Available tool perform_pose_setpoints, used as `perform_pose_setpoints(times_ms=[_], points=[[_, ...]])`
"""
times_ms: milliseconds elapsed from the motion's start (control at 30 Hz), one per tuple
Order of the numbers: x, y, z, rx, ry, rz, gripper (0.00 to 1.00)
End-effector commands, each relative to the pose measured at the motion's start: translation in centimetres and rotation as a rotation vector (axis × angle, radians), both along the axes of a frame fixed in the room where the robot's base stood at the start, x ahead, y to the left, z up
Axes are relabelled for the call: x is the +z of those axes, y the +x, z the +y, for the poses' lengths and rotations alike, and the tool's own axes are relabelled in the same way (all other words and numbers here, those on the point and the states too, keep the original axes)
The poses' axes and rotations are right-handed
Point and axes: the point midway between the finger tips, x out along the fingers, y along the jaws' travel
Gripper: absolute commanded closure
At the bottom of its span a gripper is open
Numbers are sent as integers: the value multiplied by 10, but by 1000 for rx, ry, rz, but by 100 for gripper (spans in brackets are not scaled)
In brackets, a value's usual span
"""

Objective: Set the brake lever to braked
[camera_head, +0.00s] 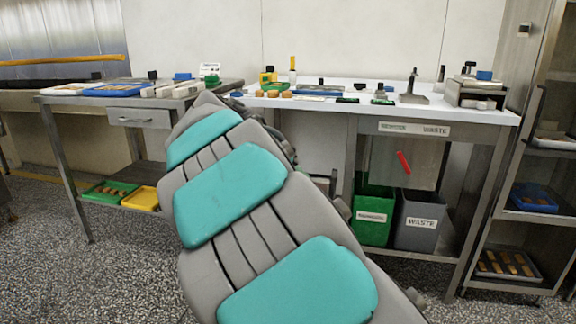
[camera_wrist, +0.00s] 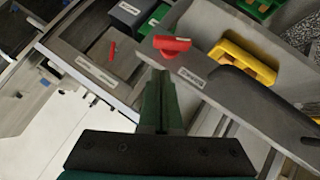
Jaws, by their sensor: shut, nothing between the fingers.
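Two red handle-like parts show in the wrist view; I cannot tell for certain which is the brake lever. The nearer one is a wide red handle (camera_wrist: 172,45) by a grey panel with a small white label (camera_wrist: 190,78). The farther one is a slim red piece (camera_wrist: 112,50); a red lever (camera_head: 403,162) also shows tilted below the right table in the head view. My gripper (camera_wrist: 161,78) is shut and empty, its tips just below the wide red handle in the picture. Contact cannot be judged. My arm hides the gripper in the head view.
A white-topped table (camera_head: 455,112) carries several tools and blocks. Below it stand a green bin (camera_head: 373,225) and a grey waste bin (camera_head: 417,222). A steel table (camera_head: 60,150) is at left, and a shelf rack (camera_head: 520,215) at right. A yellow tray (camera_wrist: 243,62) shows in the wrist view.

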Motion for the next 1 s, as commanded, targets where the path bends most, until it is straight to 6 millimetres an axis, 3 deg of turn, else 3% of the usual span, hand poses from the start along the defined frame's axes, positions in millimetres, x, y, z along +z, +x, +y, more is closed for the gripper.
perform_pose_setpoints(times_ms=[333, 1000], points=[[-24, -6, -13, 1, -1, -2, 100], [-29, -7, -16, -1, 35, -12, 100]])
